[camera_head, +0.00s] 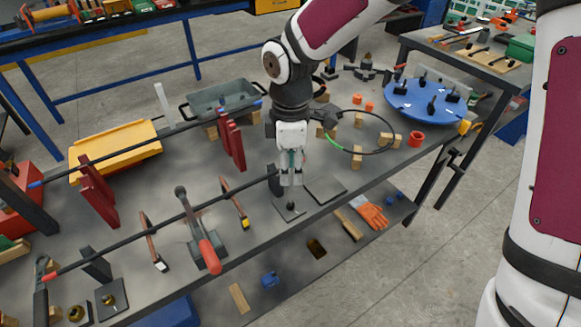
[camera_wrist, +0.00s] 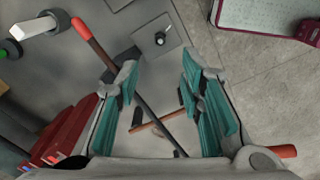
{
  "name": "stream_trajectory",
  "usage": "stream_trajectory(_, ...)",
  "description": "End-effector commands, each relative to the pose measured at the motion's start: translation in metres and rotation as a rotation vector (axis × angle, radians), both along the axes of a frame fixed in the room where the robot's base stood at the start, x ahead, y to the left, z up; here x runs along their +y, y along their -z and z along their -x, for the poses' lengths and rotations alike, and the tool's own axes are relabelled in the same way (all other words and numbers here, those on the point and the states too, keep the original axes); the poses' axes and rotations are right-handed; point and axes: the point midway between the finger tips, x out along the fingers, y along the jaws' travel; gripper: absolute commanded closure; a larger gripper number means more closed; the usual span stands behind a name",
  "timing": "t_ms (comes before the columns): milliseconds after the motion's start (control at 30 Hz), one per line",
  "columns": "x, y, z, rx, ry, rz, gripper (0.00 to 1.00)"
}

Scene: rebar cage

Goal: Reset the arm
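My gripper (camera_head: 291,182) points down above the front part of the grey workbench. In the wrist view its two teal-padded fingers (camera_wrist: 160,95) stand apart, with nothing held between them. A dark rod with a red end (camera_wrist: 130,95) passes below the fingers in that view. A small plate with a knob (camera_wrist: 160,40) lies beyond the fingertips, and in the head view this plate (camera_head: 289,207) is just below my gripper. The exact height of the fingertips above the bench is hard to tell.
Two long dark rods run across the bench, the rear one (camera_head: 130,150) by red uprights (camera_head: 232,140). A red-handled tool (camera_head: 208,255) stands at the front. A yellow tray (camera_head: 115,150), grey bin (camera_head: 222,97), black-green ring (camera_head: 375,150) and blue disc (camera_head: 412,98) are around.

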Motion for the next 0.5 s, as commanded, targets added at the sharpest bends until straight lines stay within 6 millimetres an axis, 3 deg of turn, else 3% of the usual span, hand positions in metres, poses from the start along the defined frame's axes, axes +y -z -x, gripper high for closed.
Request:
stream_trajectory(300,-0.004,-0.004,0.001,-0.007,0.018,0.005,0.65)
stream_trajectory(500,-0.043,-0.045,0.014,-0.070,0.204,0.048,0.65)
